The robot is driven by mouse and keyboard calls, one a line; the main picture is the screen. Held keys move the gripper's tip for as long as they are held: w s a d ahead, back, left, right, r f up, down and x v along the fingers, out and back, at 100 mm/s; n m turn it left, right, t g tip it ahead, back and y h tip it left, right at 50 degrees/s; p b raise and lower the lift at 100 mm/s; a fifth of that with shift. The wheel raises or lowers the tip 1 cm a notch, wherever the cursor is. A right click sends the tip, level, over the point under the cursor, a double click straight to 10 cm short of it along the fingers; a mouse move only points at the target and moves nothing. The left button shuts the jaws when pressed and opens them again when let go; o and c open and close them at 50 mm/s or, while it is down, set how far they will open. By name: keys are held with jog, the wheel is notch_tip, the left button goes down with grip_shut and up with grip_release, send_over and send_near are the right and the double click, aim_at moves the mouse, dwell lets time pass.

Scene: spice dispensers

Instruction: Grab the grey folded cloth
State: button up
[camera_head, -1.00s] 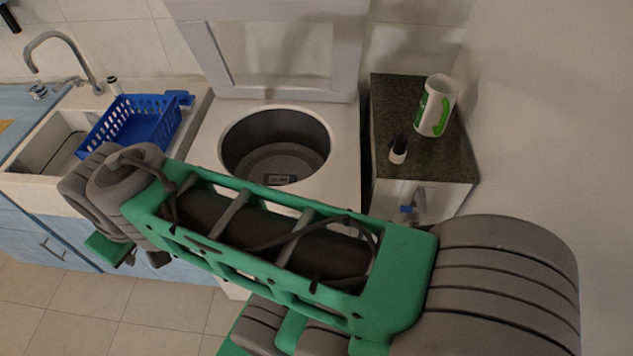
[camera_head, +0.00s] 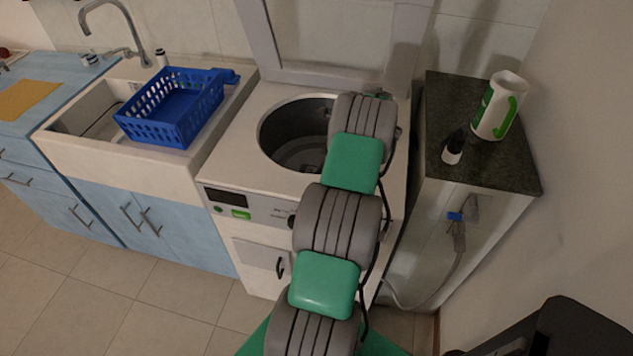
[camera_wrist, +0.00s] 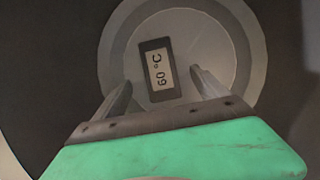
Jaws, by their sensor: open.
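I cannot make out a grey folded cloth in either view. My gripper (camera_wrist: 160,77) is open and empty in the wrist view, its two fingers spread on either side of a small display reading "60 °C" (camera_wrist: 158,69). The display sits on a round grey disc (camera_wrist: 215,45) with a dark area around it. In the head view my arm reaches over the open round tub (camera_head: 285,133) of a white top-loading machine (camera_head: 228,140). My gripper is hidden there behind the arm. The right part of the tub is also hidden.
A blue basket (camera_head: 172,106) stands on the sink (camera_head: 130,152) to the left. Right of the machine, a dark-topped cabinet (camera_head: 490,168) bears a white and green container (camera_head: 497,105) and a small black-and-white bottle (camera_head: 453,148). The machine's raised lid (camera_head: 340,72) stands behind the tub.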

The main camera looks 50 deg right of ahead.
jog(key=p+x, duration=0.1)
jog(key=x, duration=0.6)
jog(key=shift+f, duration=0.25)
jog(key=shift+f, duration=0.25)
